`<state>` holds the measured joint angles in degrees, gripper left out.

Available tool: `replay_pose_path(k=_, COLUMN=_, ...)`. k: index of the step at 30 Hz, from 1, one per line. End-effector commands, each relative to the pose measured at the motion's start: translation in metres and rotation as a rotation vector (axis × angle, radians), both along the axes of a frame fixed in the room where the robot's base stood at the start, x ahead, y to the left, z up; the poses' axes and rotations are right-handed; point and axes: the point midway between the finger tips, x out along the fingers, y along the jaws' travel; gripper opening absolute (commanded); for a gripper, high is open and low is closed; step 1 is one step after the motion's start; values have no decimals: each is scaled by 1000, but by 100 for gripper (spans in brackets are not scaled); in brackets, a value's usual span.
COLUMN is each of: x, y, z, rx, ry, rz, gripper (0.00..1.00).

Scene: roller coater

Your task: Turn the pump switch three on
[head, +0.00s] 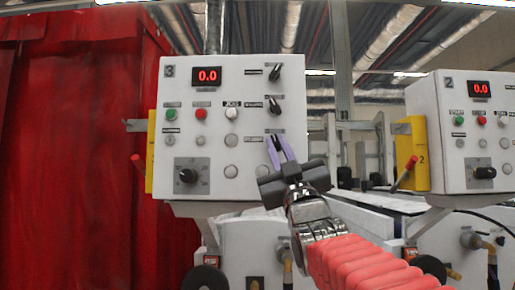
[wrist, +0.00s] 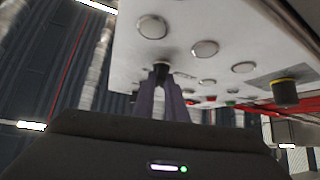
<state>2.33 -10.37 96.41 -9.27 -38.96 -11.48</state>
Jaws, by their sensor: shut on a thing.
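Control panel three (head: 236,75) is a white box with a red "0.0" display in the head view. Black rotary switches stand in a column at its right side: an upper one (head: 276,72), a middle one (head: 272,105) and a lower one (head: 273,144) beside a small label. My gripper (head: 280,142) has purple fingers at the lower switch. In the wrist view the fingers (wrist: 161,82) are shut on this black switch (wrist: 161,70) at the panel face. The fingers partly hide it, and its exact turn angle cannot be told.
The panel also carries a green button (head: 171,115), a red button (head: 201,114), several pale round buttons and a large black dial (head: 187,176). Panel two (head: 477,125) stands at the right. A red curtain (head: 75,150) hangs at the left.

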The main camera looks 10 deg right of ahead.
Motion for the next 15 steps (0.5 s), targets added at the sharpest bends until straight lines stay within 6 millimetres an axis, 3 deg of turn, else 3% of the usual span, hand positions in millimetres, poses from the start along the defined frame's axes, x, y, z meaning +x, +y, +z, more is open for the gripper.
replay_pose_path(k=15, x=1, y=5, z=0, rx=286, ry=-58, rz=3, gripper=0)
